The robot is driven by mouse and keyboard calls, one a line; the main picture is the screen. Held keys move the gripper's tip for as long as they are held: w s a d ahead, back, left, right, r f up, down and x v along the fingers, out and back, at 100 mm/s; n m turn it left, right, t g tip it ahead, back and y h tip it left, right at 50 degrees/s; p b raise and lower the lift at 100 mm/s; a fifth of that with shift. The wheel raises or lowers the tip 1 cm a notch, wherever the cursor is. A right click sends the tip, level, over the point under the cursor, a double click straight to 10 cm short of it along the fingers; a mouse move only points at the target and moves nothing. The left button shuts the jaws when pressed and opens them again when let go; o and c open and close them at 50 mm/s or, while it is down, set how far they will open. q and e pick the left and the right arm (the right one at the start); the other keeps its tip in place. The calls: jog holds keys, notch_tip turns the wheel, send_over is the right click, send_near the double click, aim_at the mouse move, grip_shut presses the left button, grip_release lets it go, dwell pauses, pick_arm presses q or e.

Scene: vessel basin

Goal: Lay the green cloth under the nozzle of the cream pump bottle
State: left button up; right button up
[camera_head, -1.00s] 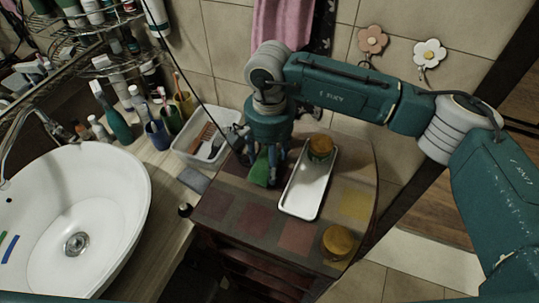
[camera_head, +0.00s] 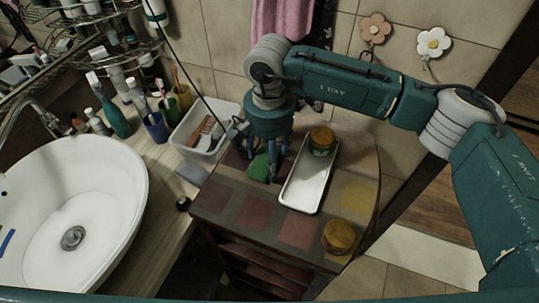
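A small green cloth (camera_head: 259,168) is on the back left of the patchwork-topped cabinet (camera_head: 248,209), left of the white tray. My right gripper (camera_head: 268,166), on the arm coming in from the right, points down at the cloth. Its fingers are beside or around the cloth. I cannot tell whether they are closed on it or apart. My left gripper is not in view. Several bottles stand behind the basin, including a pale one (camera_head: 98,123); I cannot make out for sure which is the cream pump bottle.
A white basket (camera_head: 199,144) and a blue cup (camera_head: 156,129) are at left, near the basin (camera_head: 110,180). The cabinet's front left is clear.

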jog(key=shift+o, duration=0.6)
jog(key=shift+f, duration=0.1)
jog(key=shift+r, duration=0.2)
jog(key=shift+r+p, duration=0.7)
jog(key=shift+p, duration=0.55)
jog(key=shift+w+r+b, duration=0.1)
jog(key=shift+r+b, duration=0.25)
jog(key=shift+b, duration=0.5)
notch_tip(320, 180, up, 11)
jog(key=b, duration=0.3)
jog(key=shift+f, duration=0.1)
